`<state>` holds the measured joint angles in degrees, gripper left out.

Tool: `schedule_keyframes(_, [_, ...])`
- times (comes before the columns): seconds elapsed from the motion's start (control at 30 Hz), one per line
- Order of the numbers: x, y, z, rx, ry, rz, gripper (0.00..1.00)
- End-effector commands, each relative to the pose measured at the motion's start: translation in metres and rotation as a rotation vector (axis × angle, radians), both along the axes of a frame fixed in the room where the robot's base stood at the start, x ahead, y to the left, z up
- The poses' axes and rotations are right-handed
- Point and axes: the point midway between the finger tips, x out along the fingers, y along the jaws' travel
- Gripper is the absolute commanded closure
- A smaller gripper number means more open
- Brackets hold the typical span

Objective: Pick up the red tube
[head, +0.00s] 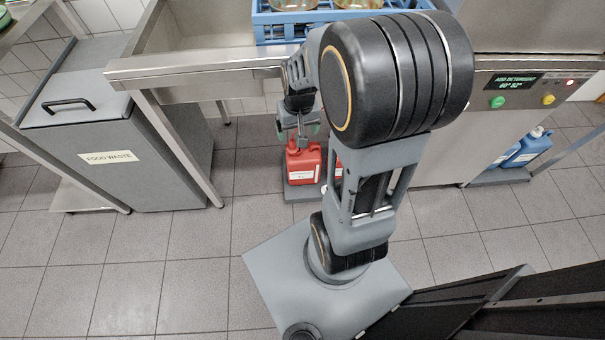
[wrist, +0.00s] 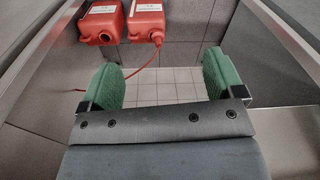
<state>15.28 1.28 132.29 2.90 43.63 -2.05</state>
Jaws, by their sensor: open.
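A thin red tube (wrist: 144,69) shows in the wrist view. It runs down from near the right one of two red canisters, curves left and passes behind the left finger of my gripper (wrist: 160,70). A short bit of it shows again left of that finger. My gripper is open, with green pads wide apart and only floor tiles showing between them, apart from the tube near the left pad. In the head view my gripper (head: 302,132) hangs under the counter edge, just above a red canister (head: 302,167). I cannot make out the tube there.
The left red canister (wrist: 100,23) and the right red canister (wrist: 146,22) stand ahead of my fingers. A steel counter (head: 200,86) overhangs the spot. A grey food waste bin (head: 120,140) is left, blue canisters (head: 528,148) right. The tiled floor in front is clear.

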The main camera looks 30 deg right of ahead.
Motion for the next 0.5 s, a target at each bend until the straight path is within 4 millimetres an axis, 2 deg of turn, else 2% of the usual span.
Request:
schedule_keyframes(0.03, [0.01, -0.018, -0.066, 0.011, 0.022, -0.042, 0.13])
schedule_keyframes(0.2, [0.048, -0.069, -0.183, 0.019, -0.001, -0.138, 0.13])
schedule_keyframes(0.3, [0.066, -0.096, -0.239, 0.005, -0.044, -0.177, 0.13])
schedule_keyframes(0.4, [0.085, -0.121, -0.282, -0.023, -0.104, -0.201, 0.13])
schedule_keyframes(0.5, [0.104, -0.143, -0.308, -0.066, -0.178, -0.21, 0.13])
